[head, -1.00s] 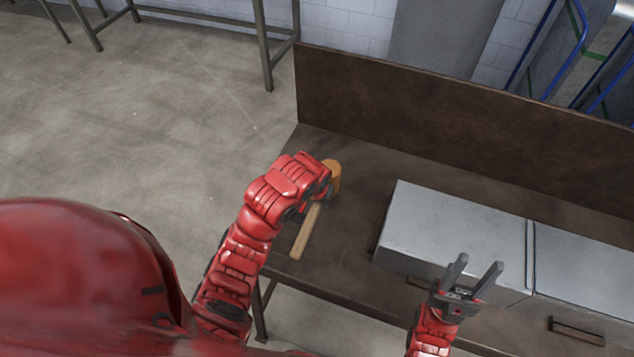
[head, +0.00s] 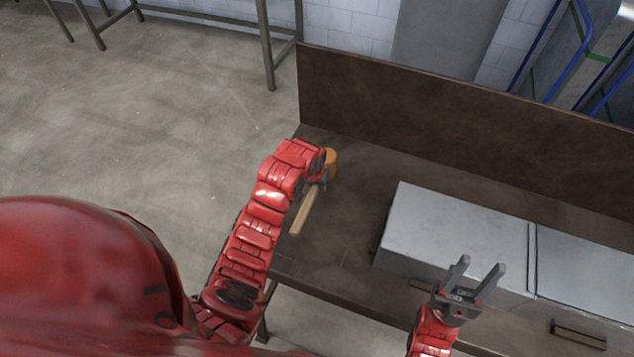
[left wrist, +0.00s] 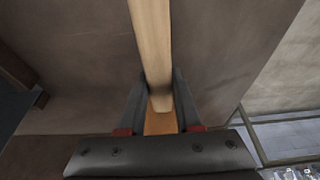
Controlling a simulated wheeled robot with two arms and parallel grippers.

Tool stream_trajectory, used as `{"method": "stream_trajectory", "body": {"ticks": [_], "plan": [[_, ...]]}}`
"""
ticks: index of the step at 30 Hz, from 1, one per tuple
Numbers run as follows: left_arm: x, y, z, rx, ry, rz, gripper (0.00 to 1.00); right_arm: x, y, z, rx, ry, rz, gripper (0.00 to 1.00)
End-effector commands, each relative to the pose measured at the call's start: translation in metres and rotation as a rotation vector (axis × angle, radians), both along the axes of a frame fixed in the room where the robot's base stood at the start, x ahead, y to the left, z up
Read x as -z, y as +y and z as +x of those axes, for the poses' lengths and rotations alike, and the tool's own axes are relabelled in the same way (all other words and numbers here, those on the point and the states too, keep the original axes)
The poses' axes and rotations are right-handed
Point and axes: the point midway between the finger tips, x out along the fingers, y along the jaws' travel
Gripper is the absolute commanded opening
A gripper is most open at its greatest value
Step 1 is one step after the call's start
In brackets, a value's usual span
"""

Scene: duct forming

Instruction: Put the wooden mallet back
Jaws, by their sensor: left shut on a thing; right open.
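The wooden mallet has an orange-brown head (head: 331,163) and a pale handle (head: 304,213). It is at the left end of the brown workbench (head: 350,225). My left gripper (head: 322,181) is shut on the mallet close to its head and partly covers it. In the left wrist view the pale handle (left wrist: 152,45) runs up between the two fingers (left wrist: 160,100), with part of the orange head below. I cannot tell whether the mallet touches the bench top. My right gripper (head: 479,279) is open and empty, in front of the grey metal cabinet.
A grey metal cabinet (head: 455,228) with drawer handles stands on the right of the bench. A tall brown back panel (head: 430,115) closes the rear. Bare bench top lies between the mallet and the cabinet. Open concrete floor (head: 150,130) lies to the left.

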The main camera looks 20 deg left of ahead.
Motion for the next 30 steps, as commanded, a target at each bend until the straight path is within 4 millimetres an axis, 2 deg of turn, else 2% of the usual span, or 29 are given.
{"method": "stream_trajectory", "body": {"ticks": [4,5,9,19,22,27,30], "plan": [[0.002,0.0,0.001,0.0,-0.002,0.0,0.0,0.002,0.0,0.0,0.0,0.0,0.0,0.5],[0.002,0.0,0.001,0.0,-0.001,0.0,0.36,0.002,0.0,0.0,0.0,0.0,0.0,0.5],[0.001,0.0,0.0,-0.001,-0.001,0.0,0.61,0.001,0.0,0.0,0.0,0.0,0.0,0.5],[-0.002,0.0,0.0,-0.001,0.0,0.0,0.62,-0.001,0.0,0.0,0.0,-0.001,0.0,0.5],[-0.005,0.0,-0.002,-0.002,0.001,-0.002,0.62,0.003,0.0,0.0,0.0,0.0,0.0,0.5],[-0.026,0.001,-0.008,-0.003,-0.003,-0.001,0.62,0.011,0.0,0.0,0.0,0.0,0.0,0.5],[-0.05,0.001,-0.014,-0.002,-0.007,-0.001,0.62,0.013,0.0,0.0,0.0,0.0,0.0,0.5]]}}
